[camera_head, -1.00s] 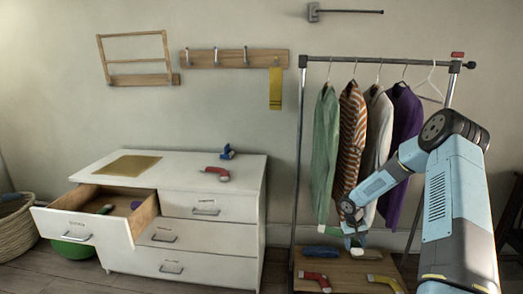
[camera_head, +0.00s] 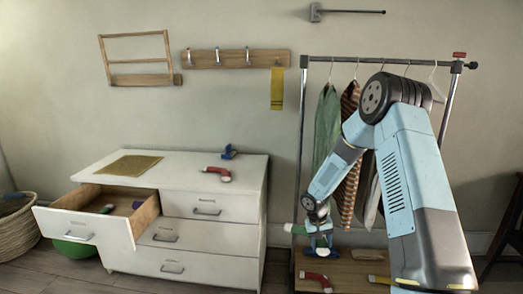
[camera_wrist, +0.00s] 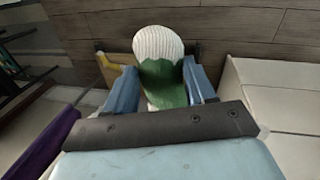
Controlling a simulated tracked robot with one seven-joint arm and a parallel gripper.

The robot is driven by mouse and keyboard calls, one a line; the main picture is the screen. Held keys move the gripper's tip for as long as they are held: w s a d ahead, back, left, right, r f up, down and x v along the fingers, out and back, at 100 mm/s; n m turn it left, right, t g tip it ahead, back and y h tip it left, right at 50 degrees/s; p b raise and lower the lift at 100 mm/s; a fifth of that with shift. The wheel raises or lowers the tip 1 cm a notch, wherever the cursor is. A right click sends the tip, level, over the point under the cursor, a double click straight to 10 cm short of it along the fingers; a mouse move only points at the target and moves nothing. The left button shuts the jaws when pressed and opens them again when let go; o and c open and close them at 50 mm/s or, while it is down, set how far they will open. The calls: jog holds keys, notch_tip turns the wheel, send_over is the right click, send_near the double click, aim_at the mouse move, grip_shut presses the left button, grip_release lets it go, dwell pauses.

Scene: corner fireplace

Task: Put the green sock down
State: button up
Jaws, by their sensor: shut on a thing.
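My gripper (camera_head: 319,236) is shut on the green sock (camera_head: 294,229) and holds it above the low wooden shelf (camera_head: 348,270) of the clothes rack. In the head view the sock's green part sticks out to the left of the fingers; the rest is partly hidden. In the wrist view the sock (camera_wrist: 165,82) lies between both fingers, with its white ribbed end beyond them.
A blue sock (camera_head: 322,251), a red-and-white sock (camera_head: 317,281) and a yellow sock (camera_head: 380,279) lie on the shelf. Hanging clothes (camera_head: 326,135) are behind my arm. The dresser (camera_head: 213,238) stands left, its top-left drawer (camera_head: 82,232) open.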

aim_at(324, 250)
jog(key=s, duration=0.2)
jog(key=s+f, duration=0.1)
jog(key=shift+s+d, duration=0.2)
jog(key=shift+s, duration=0.15)
jog(key=shift+w+r, duration=0.1)
jog(key=shift+w, duration=0.1)
dwell(0.8)
